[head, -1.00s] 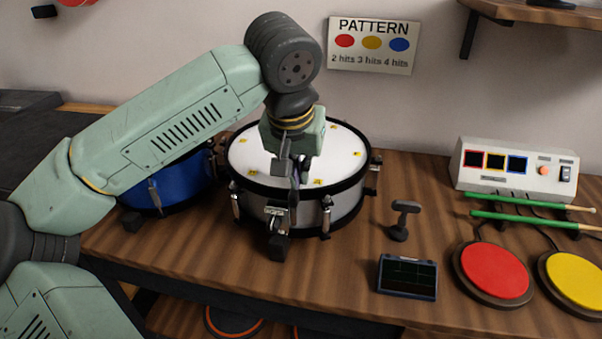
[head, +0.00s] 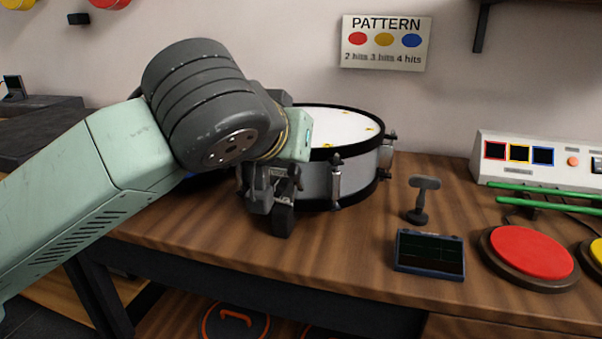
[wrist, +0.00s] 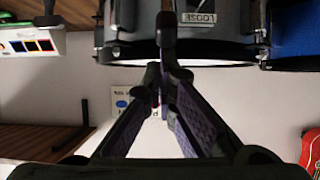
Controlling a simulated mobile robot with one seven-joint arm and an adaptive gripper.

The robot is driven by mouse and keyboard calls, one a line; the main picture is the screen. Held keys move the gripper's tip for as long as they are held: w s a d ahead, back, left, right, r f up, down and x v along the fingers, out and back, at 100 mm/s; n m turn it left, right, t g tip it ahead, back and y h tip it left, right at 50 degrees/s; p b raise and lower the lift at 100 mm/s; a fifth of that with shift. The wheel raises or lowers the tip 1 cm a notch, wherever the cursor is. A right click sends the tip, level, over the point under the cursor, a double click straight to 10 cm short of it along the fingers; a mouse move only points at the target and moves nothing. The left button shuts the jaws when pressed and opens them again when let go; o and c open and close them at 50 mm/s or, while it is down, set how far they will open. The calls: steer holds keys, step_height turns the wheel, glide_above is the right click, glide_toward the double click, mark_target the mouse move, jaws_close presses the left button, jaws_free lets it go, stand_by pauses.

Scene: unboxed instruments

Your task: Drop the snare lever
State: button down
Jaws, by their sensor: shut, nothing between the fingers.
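The snare drum (head: 357,178) has a white head, a grey shell and black hoops. It stands on the wooden table, partly hidden by my arm. My gripper (head: 266,200) is shut and empty at the front of the drum, beside its strainer. In the wrist view, which looks upside down, the drum shell (wrist: 225,40) has a label reading LOOSE. A dark bar with a rounded end, seemingly the snare lever (wrist: 166,30), stands in front of it. My fingertips (wrist: 160,72) are together close to the bar; whether they touch it I cannot tell.
A blue drum (wrist: 292,38) stands beside the snare. To the right on the table are a small T-shaped stand (head: 420,198), a dark display (head: 430,254), a red pad (head: 530,256), green sticks (head: 545,189) and a control box (head: 545,153). A PATTERN sign (head: 386,42) hangs behind.

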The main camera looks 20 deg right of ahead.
mark_target(294, 174)
steer(key=f+t+b, duration=0.1)
steer(key=b, duration=0.1)
steer(key=s+a+f+h+b, duration=0.1)
steer(key=b, duration=0.2)
steer(key=s+f+t+b, duration=0.1)
steer(key=b, duration=0.2)
steer(key=shift+s+a+t+h, duration=0.1)
steer(key=shift+a+t+h, duration=0.2)
steer(key=shift+h, duration=0.1)
steer(key=t+b, duration=0.1)
steer(key=b, duration=0.2)
steer(key=s+f+t+h+b, duration=0.1)
steer(key=b, duration=0.2)
steer(key=shift+a, duration=0.3)
steer(key=shift+s+a+f+t+h+b, duration=0.15)
steer(key=shift+t+h+b, duration=0.35)
steer(key=shift+b, duration=0.7)
steer(key=shift+s, duration=0.1)
step_height(294, 174, up, 5)
steer(key=p, duration=0.3)
steer(key=p+v, duration=0.1)
steer(key=v, duration=0.8)
steer(key=shift+f+p, duration=0.3)
steer(key=shift+f, duration=0.05)
